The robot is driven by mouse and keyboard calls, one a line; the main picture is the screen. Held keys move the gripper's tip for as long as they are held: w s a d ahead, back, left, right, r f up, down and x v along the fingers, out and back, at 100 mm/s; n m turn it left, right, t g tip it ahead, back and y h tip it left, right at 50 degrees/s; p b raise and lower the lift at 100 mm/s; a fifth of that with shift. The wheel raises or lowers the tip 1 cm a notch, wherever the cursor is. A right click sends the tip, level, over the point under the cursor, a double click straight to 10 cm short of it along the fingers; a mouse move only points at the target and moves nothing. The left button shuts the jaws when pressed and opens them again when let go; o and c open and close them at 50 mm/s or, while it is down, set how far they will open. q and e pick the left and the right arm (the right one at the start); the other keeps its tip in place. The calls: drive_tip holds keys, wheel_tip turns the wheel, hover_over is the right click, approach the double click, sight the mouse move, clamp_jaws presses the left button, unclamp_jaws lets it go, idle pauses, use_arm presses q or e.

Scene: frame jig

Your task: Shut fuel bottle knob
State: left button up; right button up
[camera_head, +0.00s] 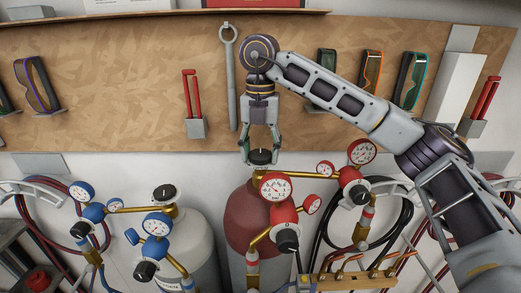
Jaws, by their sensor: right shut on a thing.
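The fuel bottle (240,222) is a red cylinder in the lower middle, with red gauges and a brass valve at its top. Its dark round knob (261,157) sits on top of the valve. My right gripper (261,153) points straight down and is shut on the knob, with a finger on each side. My right arm comes in from the right and bends down above the bottle. My left gripper does not show.
A white bottle (194,240) with blue gauges and its own black knob (164,192) stands to the left. Red regulator gauges (274,187) sit close to the gripper's right. Hoses hang at both sides. Goggles, pliers and a wrench (231,85) hang on the wooden board behind.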

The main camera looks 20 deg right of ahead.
sight(260, 153)
idle(0.4)
drive_tip(key=o, duration=1)
drive_tip(key=shift+r, duration=0.15)
wheel_tip(260, 153, up, 12)
idle(1.0)
drive_tip(key=shift+f, duration=0.2)
idle(0.3)
